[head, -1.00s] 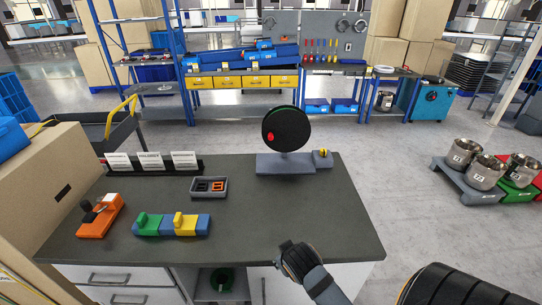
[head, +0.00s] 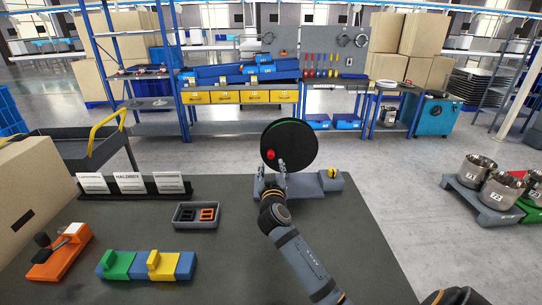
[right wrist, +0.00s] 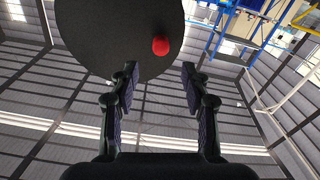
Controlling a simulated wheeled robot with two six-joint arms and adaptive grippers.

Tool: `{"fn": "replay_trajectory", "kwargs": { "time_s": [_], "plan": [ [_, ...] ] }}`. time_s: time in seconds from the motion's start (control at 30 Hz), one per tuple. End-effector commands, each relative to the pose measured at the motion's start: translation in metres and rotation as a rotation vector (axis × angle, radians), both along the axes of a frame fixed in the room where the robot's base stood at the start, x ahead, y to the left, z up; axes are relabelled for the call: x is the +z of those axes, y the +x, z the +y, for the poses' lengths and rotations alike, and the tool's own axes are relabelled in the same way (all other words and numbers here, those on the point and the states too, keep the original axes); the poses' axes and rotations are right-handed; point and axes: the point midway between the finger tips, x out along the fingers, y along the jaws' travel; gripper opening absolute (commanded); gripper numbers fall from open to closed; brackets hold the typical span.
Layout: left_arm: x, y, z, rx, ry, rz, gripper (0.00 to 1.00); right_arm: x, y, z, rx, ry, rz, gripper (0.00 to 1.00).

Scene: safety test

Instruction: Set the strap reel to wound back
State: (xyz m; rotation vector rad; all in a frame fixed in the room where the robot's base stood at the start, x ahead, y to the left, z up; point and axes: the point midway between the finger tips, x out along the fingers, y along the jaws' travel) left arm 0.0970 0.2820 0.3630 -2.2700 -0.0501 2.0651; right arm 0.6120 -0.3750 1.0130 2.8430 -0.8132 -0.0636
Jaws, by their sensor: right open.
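The strap reel (head: 292,143) is a large black disc standing upright on a grey base (head: 310,187) at the far edge of the dark table. A red knob (head: 270,154) sits on the left part of its face. In the right wrist view the reel (right wrist: 110,30) and red knob (right wrist: 160,46) are ahead of the fingers. My right gripper (head: 270,172) is open just in front of the reel, below the knob. In the right wrist view its fingers (right wrist: 159,82) are spread with nothing between them. My left gripper is out of view.
A small yellow-topped part (head: 332,173) sits at the base's right end. A grey tray (head: 197,215) with black and orange pieces, a card holder (head: 132,185), a green-yellow-blue block set (head: 148,265) and an orange lever unit (head: 60,252) stand left. The table's right side is clear.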

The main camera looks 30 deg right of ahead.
Motion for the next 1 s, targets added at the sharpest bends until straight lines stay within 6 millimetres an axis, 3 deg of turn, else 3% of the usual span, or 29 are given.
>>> {"fn": "replay_trajectory", "kwargs": {
  "time_s": [0.13, 0.33, 0.73, 1.0],
  "plan": [
    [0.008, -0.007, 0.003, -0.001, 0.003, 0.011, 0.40, 0.003, 0.029, -0.019, -0.002, -0.003, 0.001, 0.47],
    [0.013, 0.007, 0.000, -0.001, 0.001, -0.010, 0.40, 0.001, 0.057, -0.036, -0.001, 0.000, 0.002, 0.47],
    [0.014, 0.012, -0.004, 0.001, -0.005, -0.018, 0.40, 0.000, 0.066, -0.041, -0.001, 0.001, 0.003, 0.47],
    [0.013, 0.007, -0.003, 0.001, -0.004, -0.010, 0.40, 0.000, 0.066, -0.041, -0.001, 0.001, 0.003, 0.10]
  ]
}}
